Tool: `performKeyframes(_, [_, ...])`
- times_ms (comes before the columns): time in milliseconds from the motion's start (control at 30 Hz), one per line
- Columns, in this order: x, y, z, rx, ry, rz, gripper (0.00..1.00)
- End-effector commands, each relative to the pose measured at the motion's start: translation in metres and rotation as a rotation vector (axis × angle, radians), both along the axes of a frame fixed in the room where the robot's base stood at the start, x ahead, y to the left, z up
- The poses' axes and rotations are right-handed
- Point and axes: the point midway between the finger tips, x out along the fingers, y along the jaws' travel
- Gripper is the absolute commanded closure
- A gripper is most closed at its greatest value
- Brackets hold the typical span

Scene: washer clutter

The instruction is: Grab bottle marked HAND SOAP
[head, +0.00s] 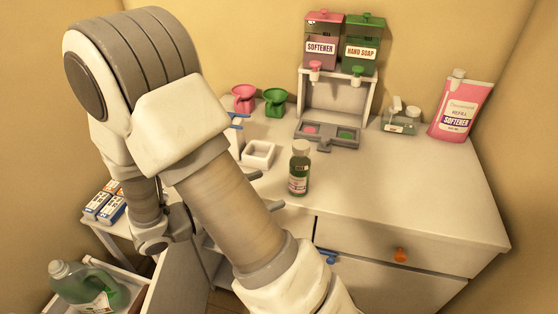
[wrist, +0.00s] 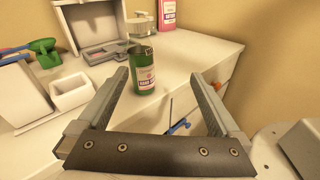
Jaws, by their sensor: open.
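A small green bottle (head: 299,172) with a pale cap stands upright on the white counter near its front edge. In the wrist view the bottle (wrist: 143,70) shows a label that appears to read HAND SOAP. My gripper (wrist: 159,76) is open and empty, its fingers pointing toward the bottle. The bottle shows between the two fingers, closer to the left one; I cannot tell whether it touches. In the head view my arm hides most of the gripper. A green dispenser (head: 362,48), also marked HAND SOAP, sits on a stand at the back.
A pink SOFTENER dispenser (head: 321,44) stands beside the green one. A pink refill pouch (head: 461,106) is at the right wall. A white open box (head: 259,154) and pink (head: 244,97) and green (head: 275,100) funnels are left of the bottle. The right counter (head: 430,190) is clear.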

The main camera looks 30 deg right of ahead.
Motion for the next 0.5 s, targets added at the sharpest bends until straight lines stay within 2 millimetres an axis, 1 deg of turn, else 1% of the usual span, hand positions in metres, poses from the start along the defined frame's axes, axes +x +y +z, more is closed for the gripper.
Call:
performKeyframes(33, [0.006, 0.004, -0.009, -0.035, 0.034, 0.039, 0.0])
performKeyframes(100, [0.014, 0.007, -0.015, -0.071, 0.064, 0.082, 0.0])
performKeyframes(267, [0.022, 0.01, -0.022, -0.114, 0.097, 0.133, 0.0])
performKeyframes(367, [0.024, -0.001, -0.022, -0.121, 0.102, 0.137, 0.0])
performKeyframes(500, [0.027, -0.03, -0.022, -0.119, 0.102, 0.133, 0.0])
